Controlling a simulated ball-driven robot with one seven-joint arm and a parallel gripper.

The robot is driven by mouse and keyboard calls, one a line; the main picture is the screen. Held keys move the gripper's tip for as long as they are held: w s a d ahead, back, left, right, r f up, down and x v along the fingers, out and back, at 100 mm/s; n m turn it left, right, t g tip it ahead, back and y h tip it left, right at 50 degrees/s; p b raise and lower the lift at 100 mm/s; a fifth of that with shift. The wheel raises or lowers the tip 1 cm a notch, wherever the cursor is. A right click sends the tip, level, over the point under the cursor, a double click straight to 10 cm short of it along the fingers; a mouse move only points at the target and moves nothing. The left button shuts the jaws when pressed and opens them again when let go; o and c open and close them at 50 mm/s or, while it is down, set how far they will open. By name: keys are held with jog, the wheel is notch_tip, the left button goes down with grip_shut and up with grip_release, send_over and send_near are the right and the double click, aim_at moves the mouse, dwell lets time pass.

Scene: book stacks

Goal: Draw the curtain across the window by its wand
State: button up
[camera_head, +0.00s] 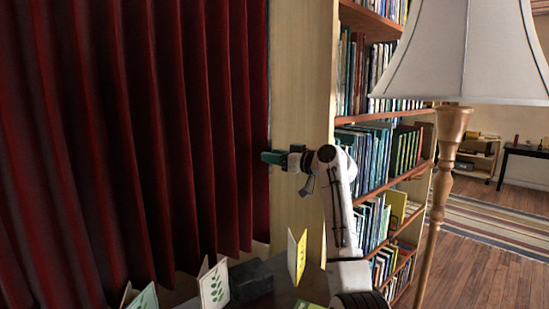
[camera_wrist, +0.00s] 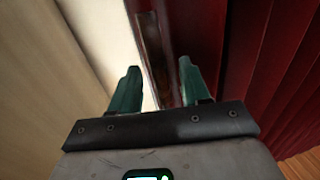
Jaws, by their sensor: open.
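The dark red pleated curtain (camera_head: 140,130) hangs across the left half of the head view, and its right edge meets a pale wall panel. In the wrist view the curtain (camera_wrist: 240,60) fills the right side. A narrow, glossy, reddish-brown upright strip (camera_wrist: 150,45) runs between my fingers at the curtain's edge; it may be the wand, but I cannot tell for sure. My gripper (camera_wrist: 160,72) is open, its two green fingers on either side of that strip. In the head view my gripper (camera_head: 268,157) is at the curtain's right edge. No wand stands out there.
A tall bookcase (camera_head: 380,135) stands right of the pale panel (camera_head: 297,70). A floor lamp (camera_head: 455,120) with a white shade stands in front of it. Below are upright cards (camera_head: 213,285), a yellow card (camera_head: 297,255) and a dark block (camera_head: 250,280). Wooden floor (camera_head: 500,245) is open at right.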

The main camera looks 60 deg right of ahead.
jog(key=s+a+b, duration=0.1)
jog(key=s+b, duration=0.1)
jog(key=s, duration=0.8)
jog(key=shift+s, duration=0.25)
jog(key=shift+a, duration=0.1)
